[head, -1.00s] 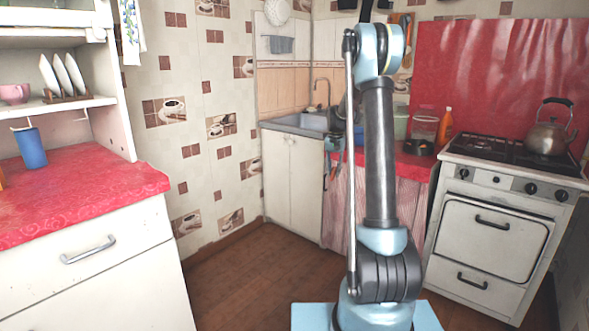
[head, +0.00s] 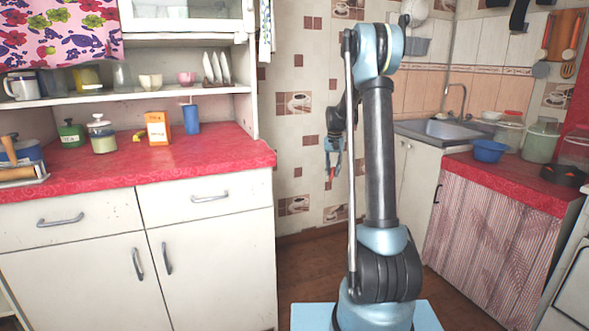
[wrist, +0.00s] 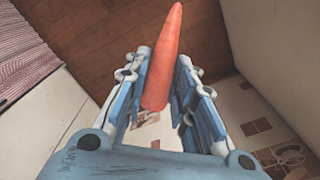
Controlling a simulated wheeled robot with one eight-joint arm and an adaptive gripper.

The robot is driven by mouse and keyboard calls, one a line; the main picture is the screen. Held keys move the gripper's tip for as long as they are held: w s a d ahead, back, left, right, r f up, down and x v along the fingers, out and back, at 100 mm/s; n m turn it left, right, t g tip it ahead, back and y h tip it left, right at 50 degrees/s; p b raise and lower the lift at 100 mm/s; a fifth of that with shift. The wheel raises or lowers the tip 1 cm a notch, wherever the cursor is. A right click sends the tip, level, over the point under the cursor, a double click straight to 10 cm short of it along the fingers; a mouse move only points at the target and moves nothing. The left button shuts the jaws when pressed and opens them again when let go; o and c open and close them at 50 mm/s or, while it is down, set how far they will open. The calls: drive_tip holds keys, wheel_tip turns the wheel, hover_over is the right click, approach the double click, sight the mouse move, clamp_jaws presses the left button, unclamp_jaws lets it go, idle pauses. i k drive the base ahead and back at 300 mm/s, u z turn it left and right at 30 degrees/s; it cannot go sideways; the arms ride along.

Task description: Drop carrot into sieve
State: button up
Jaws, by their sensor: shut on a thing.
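The orange carrot (wrist: 164,62) is held between the fingers of my gripper (wrist: 163,90) in the wrist view, its narrow tip pointing away from the gripper. In the head view my gripper (head: 332,168) hangs low in front of the tiled wall, and a small bit of the carrot (head: 331,174) shows there. No sieve is plain to see. A blue bowl (head: 488,150) stands on the right counter, well apart from my gripper; I cannot tell whether it is perforated. A white round, colander-like thing (head: 415,11) hangs on the wall above the sink.
The left red-topped counter (head: 100,172) holds an orange box (head: 158,128), a blue cup (head: 191,118) and jars. The right red counter (head: 515,181) holds pots beside the sink (head: 445,131). Brown floor (head: 308,272) lies clear between the cabinets.

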sight(565, 182)
drive_tip(key=z, duration=0.2)
drive_tip(key=k, duration=0.25)
drive_tip(key=z, duration=1.45)
